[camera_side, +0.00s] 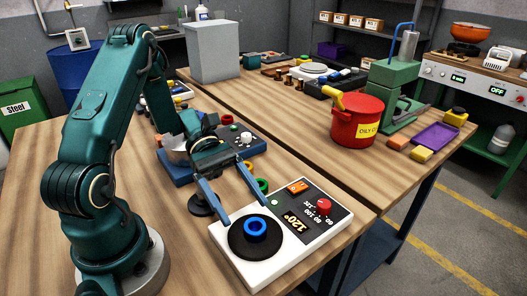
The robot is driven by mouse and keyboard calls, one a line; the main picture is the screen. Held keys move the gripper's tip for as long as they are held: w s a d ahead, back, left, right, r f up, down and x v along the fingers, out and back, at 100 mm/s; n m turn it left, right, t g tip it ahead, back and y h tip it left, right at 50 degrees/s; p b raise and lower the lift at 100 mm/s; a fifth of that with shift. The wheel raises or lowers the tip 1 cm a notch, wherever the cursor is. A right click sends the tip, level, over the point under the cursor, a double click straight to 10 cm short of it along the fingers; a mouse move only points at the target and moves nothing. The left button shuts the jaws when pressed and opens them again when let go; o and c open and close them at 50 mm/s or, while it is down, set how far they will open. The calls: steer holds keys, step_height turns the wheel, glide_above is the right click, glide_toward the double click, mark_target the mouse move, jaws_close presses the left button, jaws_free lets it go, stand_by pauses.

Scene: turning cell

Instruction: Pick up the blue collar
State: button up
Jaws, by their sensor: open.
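The blue collar (256,227) is a short ring lying on the round black plate of a white heater (285,246). My gripper (243,206) is open and empty, with its two long fingers pointing down toward the heater. The fingertips show just behind and above the collar in the picture, apart from each other. I cannot tell their exact height over the plate. Nothing hides the collar's top.
The heater panel has a red knob (323,206) and a lit display. A blue tray (180,172) of parts is farther back. A red can (357,121) stands on the other bench.

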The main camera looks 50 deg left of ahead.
mark_target(259, 233)
steer(key=shift+x, duration=2.25)
jaws_close()
